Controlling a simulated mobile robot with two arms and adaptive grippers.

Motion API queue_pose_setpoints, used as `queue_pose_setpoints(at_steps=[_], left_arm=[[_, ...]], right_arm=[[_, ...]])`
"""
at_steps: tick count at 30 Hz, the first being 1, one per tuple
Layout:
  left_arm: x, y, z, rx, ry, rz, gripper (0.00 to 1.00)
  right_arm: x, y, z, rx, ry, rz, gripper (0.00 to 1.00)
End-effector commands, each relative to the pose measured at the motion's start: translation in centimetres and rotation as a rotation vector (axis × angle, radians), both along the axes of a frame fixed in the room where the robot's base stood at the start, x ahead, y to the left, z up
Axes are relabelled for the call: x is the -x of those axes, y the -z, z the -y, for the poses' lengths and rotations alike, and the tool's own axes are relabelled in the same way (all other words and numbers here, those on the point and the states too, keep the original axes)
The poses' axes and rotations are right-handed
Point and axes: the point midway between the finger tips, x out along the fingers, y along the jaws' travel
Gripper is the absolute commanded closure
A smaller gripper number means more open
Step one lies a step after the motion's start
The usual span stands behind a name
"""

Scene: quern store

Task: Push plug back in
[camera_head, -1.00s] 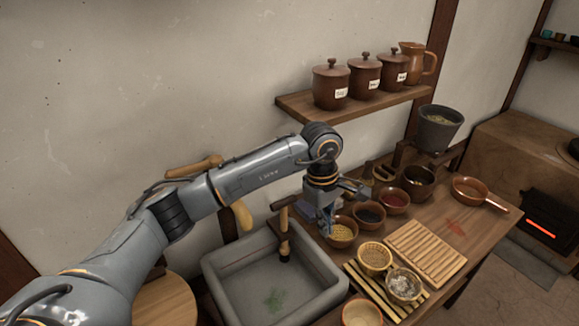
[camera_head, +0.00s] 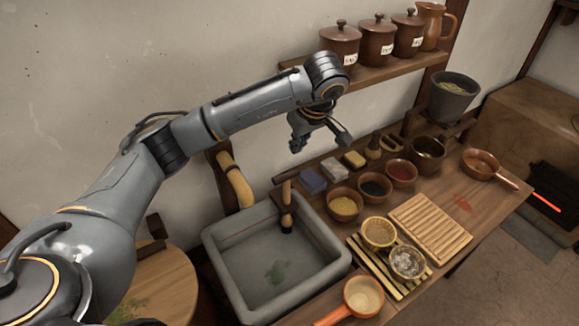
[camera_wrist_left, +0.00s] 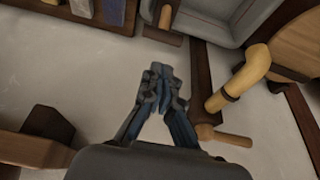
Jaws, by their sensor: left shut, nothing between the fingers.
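A light wooden peg (camera_wrist_left: 232,138), probably the plug, sticks out sideways from the dark upright post by the wall in the left wrist view. The bent yellow-brown pipe (camera_wrist_left: 240,80) is beside it; the pipe also shows left of the sink in the head view (camera_head: 239,185). In the head view my arm hides the peg. My left gripper (camera_wrist_left: 160,78) is shut and empty, with its fingertips apart from the peg, to its left in the wrist view. In the head view the gripper (camera_head: 317,128) hangs above the back of the bench.
The grey stone sink (camera_head: 334,262) has a wooden T-handled piece (camera_head: 286,200) at its back edge. Bowls of powders, blocks and a slatted board (camera_head: 430,228) crowd the bench (camera_head: 466,250). The wall shelf (camera_head: 375,68) holds lidded jars. A round wooden top (camera_head: 165,285) stands left.

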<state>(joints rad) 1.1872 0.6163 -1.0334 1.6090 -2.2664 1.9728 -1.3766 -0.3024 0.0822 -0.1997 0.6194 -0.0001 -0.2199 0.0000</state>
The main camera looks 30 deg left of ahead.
Motion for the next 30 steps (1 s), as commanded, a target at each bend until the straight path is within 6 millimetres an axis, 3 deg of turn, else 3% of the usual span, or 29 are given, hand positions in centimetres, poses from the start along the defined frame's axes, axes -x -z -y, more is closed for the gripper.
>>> queue_pose_setpoints(at_steps=[9,15,21,30], left_arm=[[-1.1,6.2,-2.2,0.001,-0.002,-0.007,1.0],[-1.5,9.3,-2.7,0.001,-0.001,-0.004,1.0],[-1.7,10.7,-3.0,0.0,0.001,-0.002,1.0],[-1.7,10.9,-3.0,0.0,0.001,0.0,1.0]], right_arm=[[-0.5,-2.5,-0.1,-0.001,0.0,0.008,0.6],[-0.5,-3.7,-0.1,-0.002,0.001,0.007,0.6],[-0.4,-4.0,-0.2,-0.003,0.001,0.005,0.6],[-0.3,-4.0,-0.4,-0.004,0.001,0.003,0.6]])
